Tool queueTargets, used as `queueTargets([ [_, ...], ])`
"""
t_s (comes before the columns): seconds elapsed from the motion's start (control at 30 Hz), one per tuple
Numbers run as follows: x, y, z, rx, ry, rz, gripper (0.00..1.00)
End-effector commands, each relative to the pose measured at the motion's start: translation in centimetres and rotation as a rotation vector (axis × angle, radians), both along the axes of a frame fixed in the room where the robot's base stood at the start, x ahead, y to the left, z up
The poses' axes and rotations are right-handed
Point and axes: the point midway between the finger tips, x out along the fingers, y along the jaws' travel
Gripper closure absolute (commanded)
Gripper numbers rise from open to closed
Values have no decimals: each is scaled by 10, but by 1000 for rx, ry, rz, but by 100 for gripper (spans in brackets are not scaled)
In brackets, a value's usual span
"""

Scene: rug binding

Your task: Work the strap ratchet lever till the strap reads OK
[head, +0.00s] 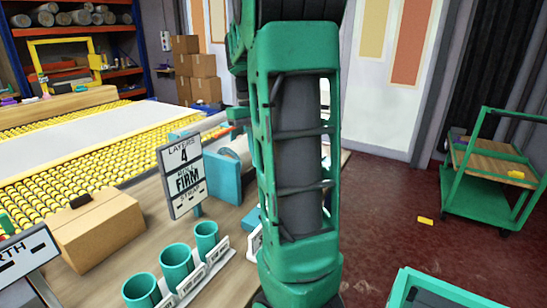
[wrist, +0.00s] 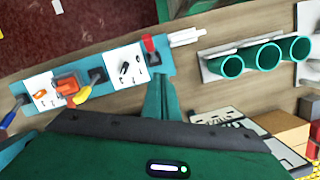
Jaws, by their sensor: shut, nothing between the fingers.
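My gripper (wrist: 160,82) is shut and empty in the wrist view, its teal fingers pointing up the picture. At the strip's left part is an orange device (wrist: 66,86) with a yellow handle (wrist: 81,96), beside a card with an orange pictogram. A red-handled lever (wrist: 149,43) stands at the strip's right end, beside a card with a black pictogram (wrist: 126,68). I cannot tell which is the strap ratchet lever. No strap reading is legible. My arm hides this area in the head view.
Teal cups (head: 176,263) stand in a white rack on the bench. A sign reading LAYERS 4 and FIRM (head: 181,170) rises behind them, near a cardboard box (head: 98,228). A blue handle (wrist: 12,112) is at the wrist view's left edge. A green cart (head: 495,185) stands right.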

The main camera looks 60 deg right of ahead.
Motion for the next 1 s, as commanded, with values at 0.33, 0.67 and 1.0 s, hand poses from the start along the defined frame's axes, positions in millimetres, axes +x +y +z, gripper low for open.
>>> queueTargets([
  [0.33,74,-105,7,11,144,181,100],
  [0.67,125,-164,-5,32,280,358,100],
  [1.0,138,-175,-10,42,318,414,100],
])
